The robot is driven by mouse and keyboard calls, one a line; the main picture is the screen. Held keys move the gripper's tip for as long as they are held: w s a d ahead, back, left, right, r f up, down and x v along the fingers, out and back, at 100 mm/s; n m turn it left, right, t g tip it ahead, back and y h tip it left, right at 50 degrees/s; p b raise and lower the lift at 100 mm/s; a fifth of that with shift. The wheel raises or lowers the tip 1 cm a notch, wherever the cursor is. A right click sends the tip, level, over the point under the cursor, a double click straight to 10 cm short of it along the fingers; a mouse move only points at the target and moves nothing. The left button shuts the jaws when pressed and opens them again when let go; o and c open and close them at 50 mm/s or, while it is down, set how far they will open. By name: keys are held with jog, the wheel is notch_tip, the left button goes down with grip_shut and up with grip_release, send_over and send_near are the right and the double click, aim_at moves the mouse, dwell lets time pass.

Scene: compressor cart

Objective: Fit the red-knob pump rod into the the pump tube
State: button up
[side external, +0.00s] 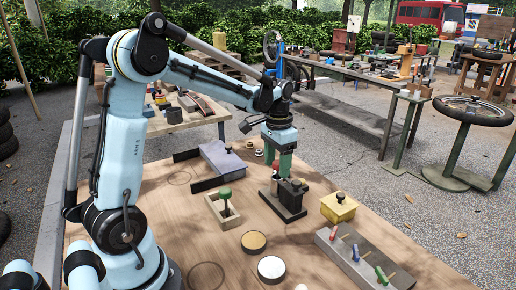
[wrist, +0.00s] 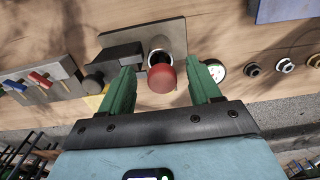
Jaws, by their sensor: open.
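The red knob (wrist: 161,79) of the pump rod shows in the wrist view between my gripper's green fingers, with a gap on each side. The pump tube (wrist: 160,46) shows as a pale round rim right beside the knob, on a dark base plate (wrist: 170,28). The rod's shaft is hidden under the knob, so I cannot tell how deep it sits in the tube. My gripper (wrist: 163,88) is open and points down. In the side view my gripper (side external: 279,165) is over the left part of the pump's dark base (side external: 290,212), its fingers largely hiding the knob.
Dark blocks (side external: 291,190) stand close beside the tube. A yellow box (side external: 338,207) and a grey rack with coloured-handled tools (side external: 365,262) are to the right.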

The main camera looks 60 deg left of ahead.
notch_tip(320, 180, up, 11)
dwell(0.4)
jog(key=shift+f, duration=0.1)
jog(key=s+d+f+t, duration=0.3)
jog(key=s+d, duration=0.2)
jog(key=d, duration=0.1)
jog(key=s+d+f+t, duration=0.3)
jog(key=s+d+t, duration=0.1)
jog(key=d, duration=0.3)
jog(key=shift+s+f, duration=0.4)
jog(key=shift+s, duration=0.3)
